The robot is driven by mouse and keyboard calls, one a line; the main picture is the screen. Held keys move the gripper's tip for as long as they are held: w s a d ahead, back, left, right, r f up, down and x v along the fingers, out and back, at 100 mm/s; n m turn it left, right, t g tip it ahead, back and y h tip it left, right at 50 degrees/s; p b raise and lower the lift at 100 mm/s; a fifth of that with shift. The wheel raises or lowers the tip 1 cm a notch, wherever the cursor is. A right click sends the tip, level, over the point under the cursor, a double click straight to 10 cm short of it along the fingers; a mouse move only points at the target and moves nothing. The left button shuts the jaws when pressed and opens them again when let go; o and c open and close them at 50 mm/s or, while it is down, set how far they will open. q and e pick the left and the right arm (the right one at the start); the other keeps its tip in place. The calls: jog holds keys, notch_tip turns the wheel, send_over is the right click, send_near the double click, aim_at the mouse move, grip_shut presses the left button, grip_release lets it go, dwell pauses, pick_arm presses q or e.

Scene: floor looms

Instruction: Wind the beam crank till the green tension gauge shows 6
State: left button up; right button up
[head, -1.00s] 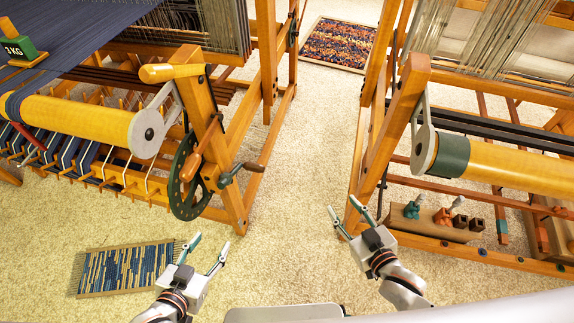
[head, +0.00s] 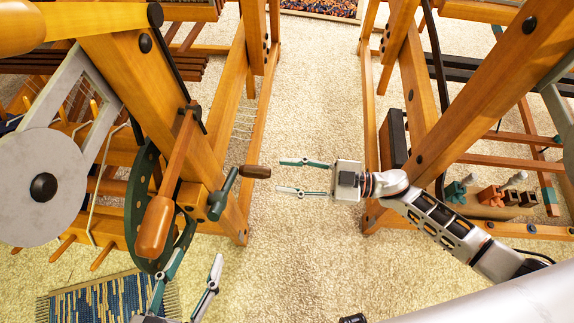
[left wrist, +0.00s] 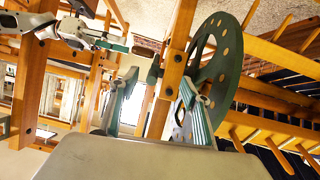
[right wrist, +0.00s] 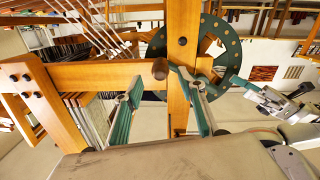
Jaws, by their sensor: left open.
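The beam crank has a dark green arm (head: 222,195) and a brown grip (head: 255,172) that points right from the loom's post. My right gripper (head: 281,175) is open and faces this grip, its fingertips just right of the grip's end. In the right wrist view the grip (right wrist: 160,68) shows end-on between the open fingers, not held. My left gripper (head: 199,257) is open and empty, low beside the green holed wheel (head: 140,205). That wheel also shows large in the left wrist view (left wrist: 215,65). I cannot make out a green tension gauge or its reading.
A wooden lever with an orange-brown handle (head: 155,228) hangs before the wheel, near my left gripper. A blue woven mat (head: 100,298) lies on the floor. A second loom's post (head: 470,95) and a wooden block of small tools (head: 490,205) are right. Carpet between the looms is clear.

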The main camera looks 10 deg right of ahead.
aim_at(264, 173)
jog(key=x, duration=0.6)
jog(key=shift+a+b, duration=0.15)
jog(key=shift+b, duration=0.2)
pick_arm(q)
jog(key=shift+s+d+f+n, duration=0.1)
jog(key=shift+s+d+n, duration=0.1)
jog(key=shift+d+n, duration=0.3)
pick_arm(e)
jog(key=shift+w+a, duration=0.3)
jog(key=shift+a, duration=0.35)
jog(key=shift+r, duration=0.1)
grip_shut()
pick_arm(q)
jog(key=shift+s+d+f+n+b, duration=0.2)
jog(key=shift+d+f+n+b, duration=0.1)
jog(key=shift+d+b, duration=0.2)
pick_arm(e)
jog(key=s+a+f, duration=0.2)
jog(key=s+f, duration=0.4)
jog(key=s, duration=0.2)
jog(key=shift+s+a, duration=0.3)
jog(key=shift+a, duration=0.1)
